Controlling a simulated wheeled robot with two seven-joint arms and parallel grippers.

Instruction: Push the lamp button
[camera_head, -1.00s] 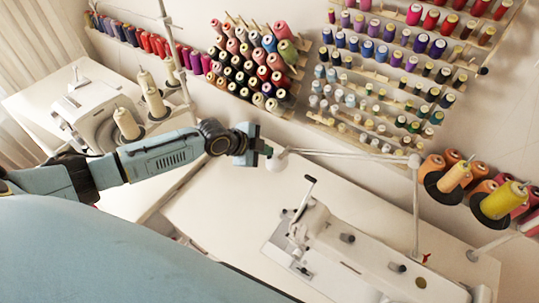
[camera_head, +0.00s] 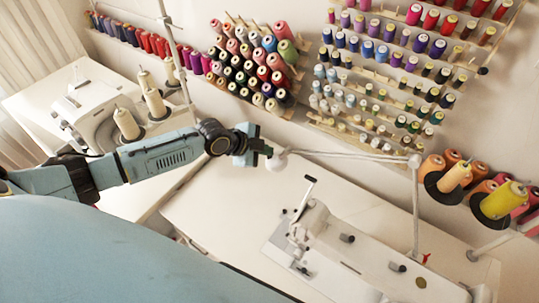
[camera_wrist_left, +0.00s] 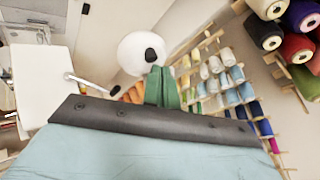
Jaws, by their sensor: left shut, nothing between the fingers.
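The lamp is a white jointed arm (camera_head: 350,155) with a small round white head (camera_head: 277,161) at its left end, above the sewing table. My left gripper (camera_head: 266,150) is shut and empty, its tip at the lamp head. In the left wrist view the lamp head (camera_wrist_left: 140,52) is a white dome with a black button (camera_wrist_left: 151,54). The green fingertips (camera_wrist_left: 160,86) are closed together just below the button and overlap the dome in the picture. I cannot tell whether they touch the button. My right gripper is not in view.
A white sewing machine (camera_head: 345,240) stands on the white table (camera_head: 215,205) below the lamp. Racks of thread spools (camera_head: 255,65) line the wall behind the gripper. Large cone spools (camera_head: 495,203) stand at the right. The table's left part is clear.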

